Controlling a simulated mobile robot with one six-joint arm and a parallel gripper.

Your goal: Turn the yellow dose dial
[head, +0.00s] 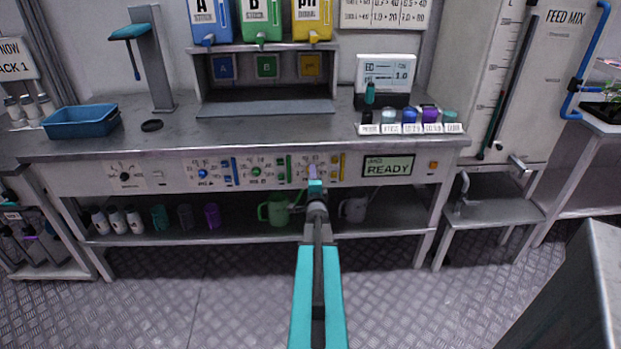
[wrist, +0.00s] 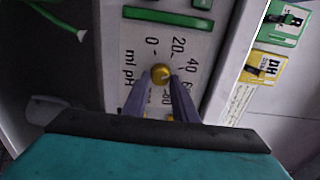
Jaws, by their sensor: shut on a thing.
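The yellow dose dial (wrist: 161,74) sits on the white panel plate marked "ml pH" in the wrist view, with a printed scale around it. My gripper (wrist: 161,84) is at the dial, its two fingers closed on either side of it. In the head view my gripper (head: 313,172) reaches the right part of the bench's front panel and hides the yellow dial there. The exact pointer position on the dial is too small to read.
A blue dial (head: 203,174) and a green dial (head: 256,171) sit to the left on the same panel. A display reading "READY" (head: 387,168) is to the right. Cups and jugs, including a green jug (head: 275,210), stand on the shelf below.

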